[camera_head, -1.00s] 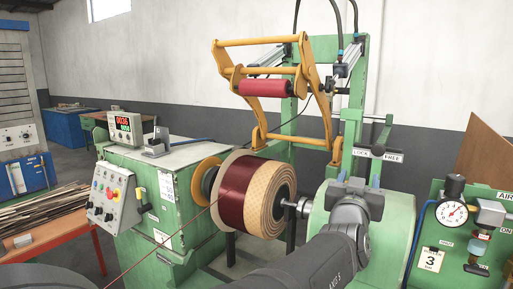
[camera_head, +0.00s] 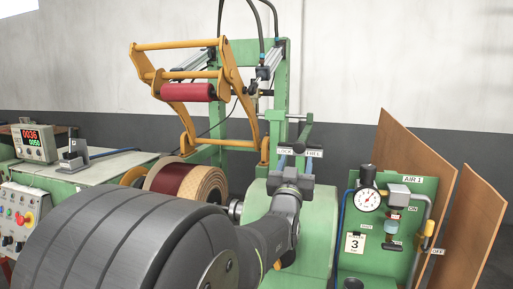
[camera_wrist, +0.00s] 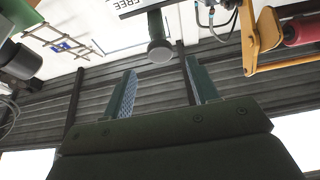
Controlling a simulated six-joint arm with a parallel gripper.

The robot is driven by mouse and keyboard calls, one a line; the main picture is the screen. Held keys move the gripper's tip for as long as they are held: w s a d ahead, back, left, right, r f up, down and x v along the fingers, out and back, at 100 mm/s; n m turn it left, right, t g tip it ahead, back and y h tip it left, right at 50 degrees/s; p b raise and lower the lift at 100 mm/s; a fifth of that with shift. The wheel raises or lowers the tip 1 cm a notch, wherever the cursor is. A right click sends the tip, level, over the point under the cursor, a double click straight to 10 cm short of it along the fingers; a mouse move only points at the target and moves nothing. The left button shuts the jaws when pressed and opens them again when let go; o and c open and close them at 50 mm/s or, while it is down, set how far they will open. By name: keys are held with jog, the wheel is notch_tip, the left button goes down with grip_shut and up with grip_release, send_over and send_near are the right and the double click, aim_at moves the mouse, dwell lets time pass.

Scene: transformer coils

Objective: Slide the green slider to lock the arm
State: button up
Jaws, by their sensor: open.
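The green slider (camera_head: 304,132) is on the green frame behind the label plate (camera_head: 314,153), which reads LOCK on the left and FREE on the right. In the wrist view its round-ended post (camera_wrist: 160,50) shows near the FREE lettering. My gripper (camera_head: 292,158) is open in front of the label plate. In the wrist view its two fingers (camera_wrist: 160,85) are apart with nothing between them, and the post appears beyond their tips. I cannot tell the exact gap. The orange arm (camera_head: 238,98) with the red roller (camera_head: 187,92) stands raised above the coil (camera_head: 182,180).
A panel with a gauge (camera_head: 368,200) and air valve stands to the right, with brown boards (camera_head: 390,150) behind. The control box with a red display (camera_head: 36,141) is at the left. My arm covers the lower middle of the head view.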

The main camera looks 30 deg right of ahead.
aim_at(299, 149)
jog(key=x, duration=0.7)
jog(key=shift+w+d+r, duration=0.1)
jog(key=shift+w+r, duration=0.05)
jog(key=shift+c, duration=0.2)
grip_shut()
jog(key=w+a, duration=0.5)
jog(key=shift+o, duration=0.2)
grip_release()
